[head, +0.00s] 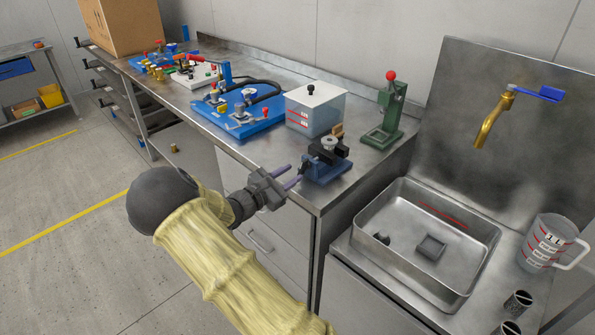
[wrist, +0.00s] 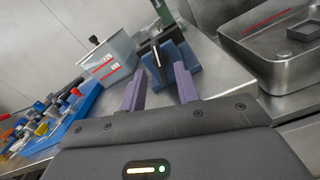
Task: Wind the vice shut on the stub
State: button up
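The vice (head: 325,171) is blue with dark jaws and sits at the near right corner of the steel bench. A round grey metal piece, perhaps the stub (head: 328,143), shows at the top of the vice. In the wrist view the vice (wrist: 178,62) lies just beyond my fingers, with a thin bar (wrist: 155,53) standing at its near side. My gripper (head: 292,175) is at the bench's front edge, left of the vice. Its purple fingers are apart in the wrist view (wrist: 159,82), with nothing visible held between them. Whether the jaws touch the stub is too small to tell.
A clear tank with a white lid (head: 316,91) and a green press (head: 384,120) stand behind the vice. Blue pump boards (head: 240,115) lie further left. A steel sink (head: 428,240) and a measuring jug (head: 548,243) are to the right.

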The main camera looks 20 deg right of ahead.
jog(key=v, duration=1.3)
jog(key=shift+w, duration=0.15)
